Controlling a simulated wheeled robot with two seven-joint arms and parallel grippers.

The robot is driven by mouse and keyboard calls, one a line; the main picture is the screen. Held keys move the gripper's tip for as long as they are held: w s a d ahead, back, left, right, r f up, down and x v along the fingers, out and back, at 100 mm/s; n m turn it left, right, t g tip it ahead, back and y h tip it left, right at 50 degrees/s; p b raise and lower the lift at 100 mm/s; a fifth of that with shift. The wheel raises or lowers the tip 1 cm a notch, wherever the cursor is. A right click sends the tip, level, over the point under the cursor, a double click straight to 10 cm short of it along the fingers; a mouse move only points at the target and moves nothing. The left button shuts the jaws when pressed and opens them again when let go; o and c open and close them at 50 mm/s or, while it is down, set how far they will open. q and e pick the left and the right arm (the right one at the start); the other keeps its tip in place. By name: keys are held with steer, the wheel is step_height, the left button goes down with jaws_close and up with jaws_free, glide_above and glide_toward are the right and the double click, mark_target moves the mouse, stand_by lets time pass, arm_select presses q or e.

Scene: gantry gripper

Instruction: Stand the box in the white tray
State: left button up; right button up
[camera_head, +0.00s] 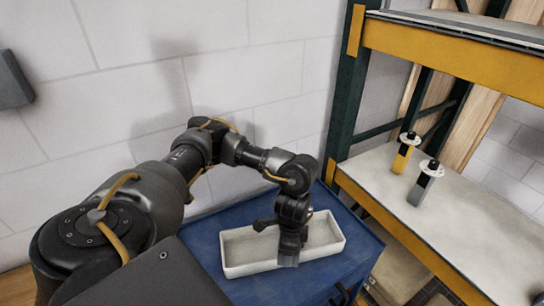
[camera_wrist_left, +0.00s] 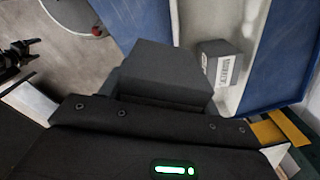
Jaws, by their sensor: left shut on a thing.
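The white tray (camera_head: 246,270) lies on a blue surface, and its wall shows in the left wrist view (camera_wrist_left: 249,45). My left gripper (camera_head: 289,250) points down over the middle of the tray, and its dark fingers hide part of it. In the left wrist view the grey box (camera_wrist_left: 212,48) with a white printed label shows just beyond the dark fingers, partly hidden by them. My left gripper is shut on the box. I cannot tell whether the box touches the tray floor. A black jointed part at the left edge of the wrist view may be my right gripper (camera_wrist_left: 22,52).
The blue surface (camera_head: 205,240) has bare room around the tray. A rack with a yellow beam (camera_head: 400,225) and dark green post stands close on the right. Its shelf holds a yellow tool (camera_head: 401,160) and a grey tool (camera_head: 419,189). A white block wall is behind.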

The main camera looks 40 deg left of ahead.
arm_select(q)
steer(key=a+f+b, duration=0.1)
steer(key=a+f, duration=0.1)
steer(key=a, duration=0.1)
steer(key=a+f, duration=0.3)
steer(key=w+a+f+b, duration=0.1)
steer(key=a+f, duration=0.1)
steer(key=a, duration=0.2)
steer(key=shift+f+b, duration=0.2)
steer(key=shift+b, duration=0.1)
steer(key=shift+w+a+f, duration=0.15)
steer(key=shift+a+f, duration=0.4)
steer(key=f, duration=0.3)
steer(key=shift+a+p, duration=0.2)
steer(key=shift+p, duration=0.2)
steer(key=shift+f, duration=0.15)
steer(key=shift+f, duration=0.2)
steer(key=o, duration=1.2)
steer(key=shift+c, duration=0.2)
